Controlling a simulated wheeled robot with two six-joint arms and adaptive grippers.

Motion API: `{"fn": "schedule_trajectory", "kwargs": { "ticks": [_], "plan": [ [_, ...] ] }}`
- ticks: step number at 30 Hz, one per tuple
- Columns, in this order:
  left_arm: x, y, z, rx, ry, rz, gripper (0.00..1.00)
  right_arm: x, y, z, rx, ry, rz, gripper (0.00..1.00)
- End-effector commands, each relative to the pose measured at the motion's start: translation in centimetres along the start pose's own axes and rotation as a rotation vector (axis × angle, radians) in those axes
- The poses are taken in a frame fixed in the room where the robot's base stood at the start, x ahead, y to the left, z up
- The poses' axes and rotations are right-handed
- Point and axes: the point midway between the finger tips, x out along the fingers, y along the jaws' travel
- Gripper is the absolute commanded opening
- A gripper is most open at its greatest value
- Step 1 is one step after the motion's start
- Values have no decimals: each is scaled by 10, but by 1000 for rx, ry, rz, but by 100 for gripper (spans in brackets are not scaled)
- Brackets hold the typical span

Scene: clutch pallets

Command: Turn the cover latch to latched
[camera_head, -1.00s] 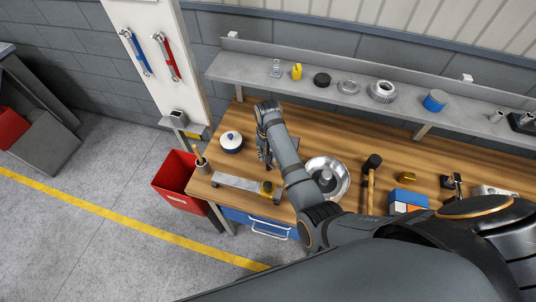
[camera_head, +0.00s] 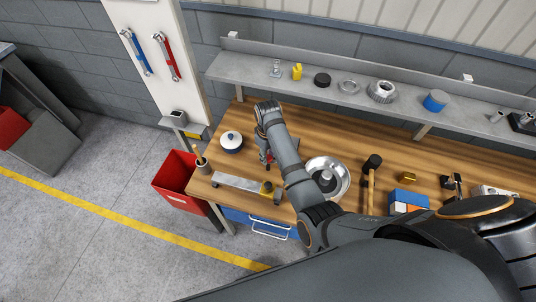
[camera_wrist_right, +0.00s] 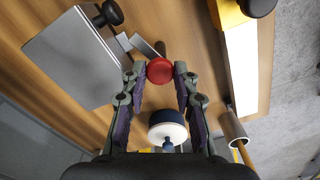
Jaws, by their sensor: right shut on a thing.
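A red round knob (camera_wrist_right: 159,71) is between the fingertips of my right gripper (camera_wrist_right: 160,76) in the right wrist view. The fingers are closed in on both sides of it. A small grey metal piece (camera_wrist_right: 143,46) lies just behind the knob, next to a flat grey cover (camera_wrist_right: 72,62) with a black knob (camera_wrist_right: 108,13). How the knob joins the latch is partly hidden. In the head view my right gripper (camera_head: 266,160) is low over the bench, with a bit of red at its fingers; my arm hides most of the cover. My left gripper is not in view.
A white-and-blue lidded pot (camera_head: 231,142) stands left of the gripper. A metal strip with a yellow block (camera_head: 267,188) lies at the bench's front edge. A shelf (camera_head: 320,88) runs behind.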

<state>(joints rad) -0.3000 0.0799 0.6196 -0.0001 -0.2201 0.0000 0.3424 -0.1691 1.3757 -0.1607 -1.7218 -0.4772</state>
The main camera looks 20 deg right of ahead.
Motion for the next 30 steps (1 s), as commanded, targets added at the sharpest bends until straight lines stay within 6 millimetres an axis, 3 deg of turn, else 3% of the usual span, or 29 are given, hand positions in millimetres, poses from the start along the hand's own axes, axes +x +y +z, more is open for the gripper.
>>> {"fn": "schedule_trajectory", "kwargs": {
  "ticks": [9, 25, 26, 30],
  "plan": [
    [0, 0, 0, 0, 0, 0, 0, -2, 1, -2, -111, 6, 4, 0],
    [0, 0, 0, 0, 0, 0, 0, -2, 2, -2, -133, 5, 5, 0],
    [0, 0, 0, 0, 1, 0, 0, -2, 2, -2, -133, 5, 5, 32],
    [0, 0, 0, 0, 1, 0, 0, -2, 1, -1, -133, 4, 4, 51]
  ]
}}
